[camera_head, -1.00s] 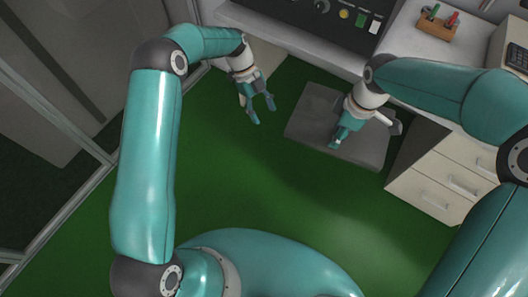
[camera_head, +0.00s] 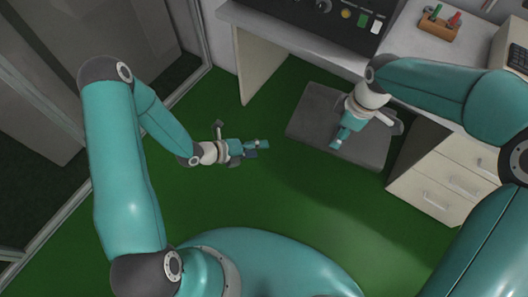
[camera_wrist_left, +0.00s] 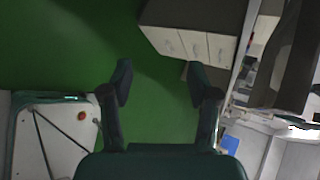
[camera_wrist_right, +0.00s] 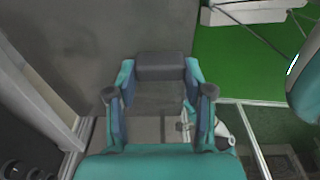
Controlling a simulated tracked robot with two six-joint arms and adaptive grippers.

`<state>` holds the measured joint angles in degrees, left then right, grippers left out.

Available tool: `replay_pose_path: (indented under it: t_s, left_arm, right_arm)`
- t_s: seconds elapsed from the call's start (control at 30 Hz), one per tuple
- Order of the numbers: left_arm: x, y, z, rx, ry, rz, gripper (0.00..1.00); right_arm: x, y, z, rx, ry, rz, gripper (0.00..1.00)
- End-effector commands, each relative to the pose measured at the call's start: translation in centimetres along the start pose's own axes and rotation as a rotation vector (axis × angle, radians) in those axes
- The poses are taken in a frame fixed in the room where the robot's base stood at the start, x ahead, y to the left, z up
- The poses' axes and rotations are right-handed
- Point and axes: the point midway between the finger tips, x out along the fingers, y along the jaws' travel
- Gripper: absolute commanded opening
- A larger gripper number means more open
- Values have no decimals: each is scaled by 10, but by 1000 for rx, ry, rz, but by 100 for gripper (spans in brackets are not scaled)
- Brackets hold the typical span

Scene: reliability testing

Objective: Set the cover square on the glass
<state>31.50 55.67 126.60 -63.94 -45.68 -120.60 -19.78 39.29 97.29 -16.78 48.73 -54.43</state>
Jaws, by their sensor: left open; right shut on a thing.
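My right gripper (camera_head: 340,138) is over the grey slab-like seat in the head view, pointing down and to the left. In the right wrist view (camera_wrist_right: 160,88) its fingers are shut on a dark grey block-like thing (camera_wrist_right: 163,66) that spans between the fingertips. I cannot tell for sure whether this thing is the cover. My left gripper (camera_head: 258,148) is left of the seat, above the green floor, pointing right. In the left wrist view (camera_wrist_left: 160,82) its fingers stand apart with nothing between them. I cannot make out a glass in any view.
The grey seat (camera_head: 310,108) stands before a desk. A dark control panel (camera_head: 300,22) with coloured labels is on the desk. A wooden holder (camera_head: 440,26) is at the upper right, above white drawers (camera_head: 440,185). Green floor (camera_head: 270,200) is clear in the middle.

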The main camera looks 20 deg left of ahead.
Motion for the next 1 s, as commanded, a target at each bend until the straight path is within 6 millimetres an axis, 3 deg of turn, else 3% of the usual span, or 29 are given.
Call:
replay_pose_path:
  t_s: [0.1, 0.2, 0.3, 0.47, 0.67, 1.0]
  left_arm:
    - [-22, -41, -32, -34, 20, -206, 60]
    - [-42, -72, -50, -70, 29, -356, 60]
    - [-60, -95, -60, -103, 31, -467, 60]
    - [-74, -114, -67, -133, 32, -556, 60]
    - [-63, -126, -69, -136, 35, -571, 60]
    - [-13, -157, -68, -132, 36, -568, 60]
  right_arm:
    - [0, 0, 0, 0, 1, 1, 3]
    - [0, 0, 0, 0, 0, 1, 3]
    - [0, 0, 0, 0, 0, 1, 3]
    - [0, 0, 0, 0, 0, 1, 3]
    - [0, 0, 0, 0, 0, 1, 3]
    - [0, 0, 0, 0, 0, 1, 3]
